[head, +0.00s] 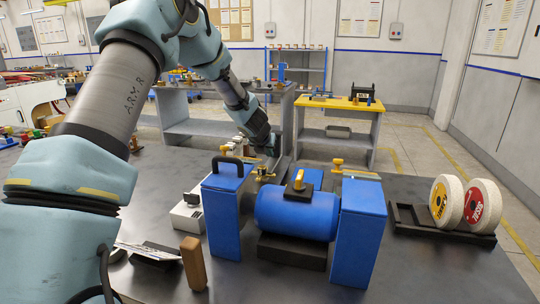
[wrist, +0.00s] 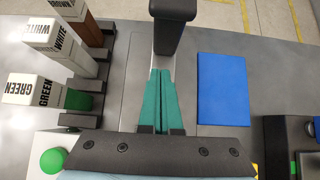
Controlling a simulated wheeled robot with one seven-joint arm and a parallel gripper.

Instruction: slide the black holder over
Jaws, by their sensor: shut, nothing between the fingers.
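A black slotted holder (wrist: 82,121) lies at the left in the wrist view, bearing bars labelled green (wrist: 42,90), white (wrist: 58,40) and brown (wrist: 75,12). In the head view these bars (head: 238,147) show small behind the blue machine, left of my gripper. My gripper (wrist: 165,74) has its teal fingers together, with nothing between them. It is to the right of the holder, apart from it. In the head view its tips are hidden behind the machine. A second black holder (head: 404,219) at the right carries two wheels (head: 463,203).
The blue machine (head: 298,215) stands between blue housings (head: 358,235) at the middle of the grey table. A dark upright block (wrist: 172,28) is beyond my fingertips. A flat blue piece (wrist: 223,88) lies to their right. A white box (head: 187,215) and a wooden block (head: 193,263) are at left.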

